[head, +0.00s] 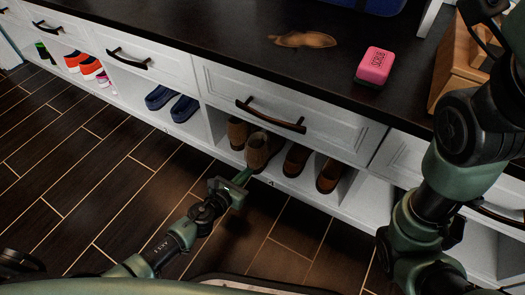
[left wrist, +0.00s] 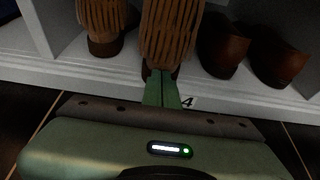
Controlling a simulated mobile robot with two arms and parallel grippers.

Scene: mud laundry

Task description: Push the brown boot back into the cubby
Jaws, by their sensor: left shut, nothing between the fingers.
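The brown boot (head: 258,150) stands in the open cubby under the middle drawer, further forward than the brown shoes beside it. In the left wrist view its fringed shaft (left wrist: 170,35) is straight ahead of my left gripper. My left gripper (head: 242,177) is shut and empty, with its fingertips low at the front of the boot. In the left wrist view the closed fingers (left wrist: 162,88) meet or nearly meet the boot's lower front; I cannot tell if they touch. The white cubby (left wrist: 70,72) has a front ledge below the boot. My right gripper is not visible, only its arm.
Another fringed brown boot (head: 237,133) stands left of it, and brown shoes (head: 297,159) stand to the right. Blue shoes (head: 172,104) are in the cubby to the left. A dark counter (head: 215,38) holds a pink block (head: 375,65). The floor in front is clear.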

